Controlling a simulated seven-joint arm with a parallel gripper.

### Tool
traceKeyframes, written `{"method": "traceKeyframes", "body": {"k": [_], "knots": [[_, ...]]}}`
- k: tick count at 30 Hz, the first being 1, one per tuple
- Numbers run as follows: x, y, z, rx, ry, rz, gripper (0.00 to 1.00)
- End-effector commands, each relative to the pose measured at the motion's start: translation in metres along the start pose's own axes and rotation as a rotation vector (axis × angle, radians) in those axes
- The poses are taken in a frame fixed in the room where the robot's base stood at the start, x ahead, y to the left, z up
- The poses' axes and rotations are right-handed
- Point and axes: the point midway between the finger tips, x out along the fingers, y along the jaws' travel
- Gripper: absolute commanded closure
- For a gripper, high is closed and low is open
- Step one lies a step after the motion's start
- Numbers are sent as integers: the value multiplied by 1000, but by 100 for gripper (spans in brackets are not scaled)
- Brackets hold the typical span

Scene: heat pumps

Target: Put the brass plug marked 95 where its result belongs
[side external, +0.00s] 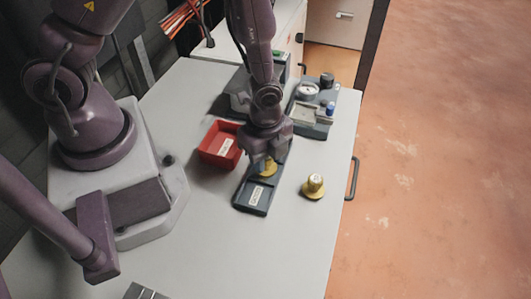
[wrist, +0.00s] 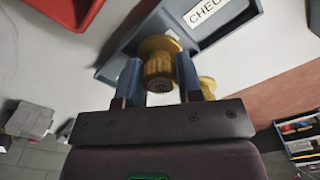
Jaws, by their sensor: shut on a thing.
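My gripper (side external: 268,160) is shut on a brass plug (side external: 267,168), seen between the two blue-grey fingertips in the wrist view (wrist: 158,62). The held plug has a wide flange and a dark mark on its end, too small to read surely. It is at the dark grey tray (side external: 240,199), whose white label begins "CHEC" in the wrist view. I cannot tell whether the plug touches the tray. A second brass plug (side external: 314,186) stands upright on the table to the right of the tray. It is partly hidden behind a finger in the wrist view (wrist: 208,84).
A red bin (side external: 211,153) with a white label is left of the tray. A grey fixture (side external: 320,130) with a round dial, a blue item and a dark knob stands behind to the right. The front of the table is mostly clear.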

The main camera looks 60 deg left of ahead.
Motion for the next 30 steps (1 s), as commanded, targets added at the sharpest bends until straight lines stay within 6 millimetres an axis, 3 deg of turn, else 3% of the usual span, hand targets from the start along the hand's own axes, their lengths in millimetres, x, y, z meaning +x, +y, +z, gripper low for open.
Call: {"method": "traceKeyframes", "body": {"k": [18,19,22,23,30], "knots": [[13,0,0,0,0,1,100],[13,0,0,0,0,0,65],[13,0,0,0,0,0,42],[13,0,0,0,0,0,37],[12,0,0,0,0,0,37]]}}
